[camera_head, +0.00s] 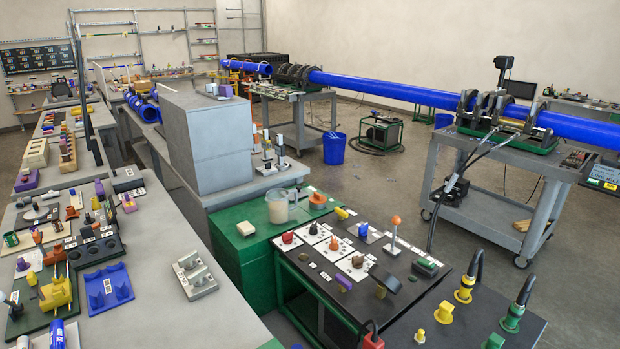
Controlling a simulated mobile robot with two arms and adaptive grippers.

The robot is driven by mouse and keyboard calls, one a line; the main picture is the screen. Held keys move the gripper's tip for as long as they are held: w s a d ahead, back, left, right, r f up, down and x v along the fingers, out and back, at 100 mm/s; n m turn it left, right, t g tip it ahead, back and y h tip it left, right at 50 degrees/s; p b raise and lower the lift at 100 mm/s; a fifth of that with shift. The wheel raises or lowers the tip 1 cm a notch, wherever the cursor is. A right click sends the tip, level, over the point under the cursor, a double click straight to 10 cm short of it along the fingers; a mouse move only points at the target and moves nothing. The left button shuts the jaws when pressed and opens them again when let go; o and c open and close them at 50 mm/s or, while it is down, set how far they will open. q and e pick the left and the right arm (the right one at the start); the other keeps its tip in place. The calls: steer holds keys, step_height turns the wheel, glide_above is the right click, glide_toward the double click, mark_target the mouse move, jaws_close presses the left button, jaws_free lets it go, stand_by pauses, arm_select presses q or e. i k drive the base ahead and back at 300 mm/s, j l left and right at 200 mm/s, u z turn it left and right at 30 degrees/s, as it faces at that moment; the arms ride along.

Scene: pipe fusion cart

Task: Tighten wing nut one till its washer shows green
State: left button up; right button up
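A pipe fusion cart (567,172) stands at the right, a grey wheeled table with a green-based clamp machine (511,137) on top. Dark ring clamps (497,104) close around a long blue pipe (400,90). Wing nut one and its washer are too small to make out, so I cannot tell the washer's colour. A second, similar machine (297,77) sits on another grey cart (297,130) farther back, also around blue pipe. Neither of my grippers shows in this view.
A black-topped bench (330,290) with knobs, a lever and plugs fills the front. Grey benches (150,235) with many small parts run along the left. A blue bin (334,148) and a green-framed machine (384,133) stand on the floor, with open floor (385,180) before the carts.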

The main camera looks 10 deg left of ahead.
mark_target(187, 262)
steer(key=u, duration=1.15)
